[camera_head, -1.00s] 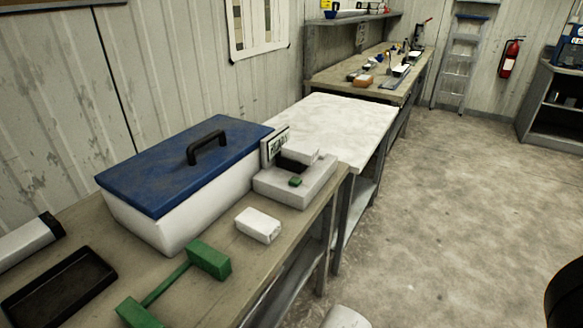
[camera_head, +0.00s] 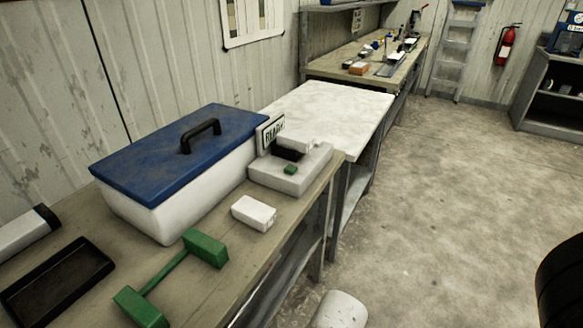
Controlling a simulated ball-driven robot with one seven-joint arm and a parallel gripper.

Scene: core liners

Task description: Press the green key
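The green key (camera_head: 290,170) is a small green block on top of a grey-white machine (camera_head: 297,183) near the right end of the near bench. The machine has a raised white part and a dark gap behind the key. A sign reading "READY" (camera_head: 270,134) stands at its back left. Nothing touches the key. My gripper is not clearly in view.
A blue-lidded white cooler (camera_head: 147,213) stands left of the machine. A white block (camera_head: 254,213), a green double-ended piece (camera_head: 170,272) and a black tray (camera_head: 56,283) lie on the near bench (camera_head: 215,283). Open concrete floor (camera_head: 450,190) lies to the right.

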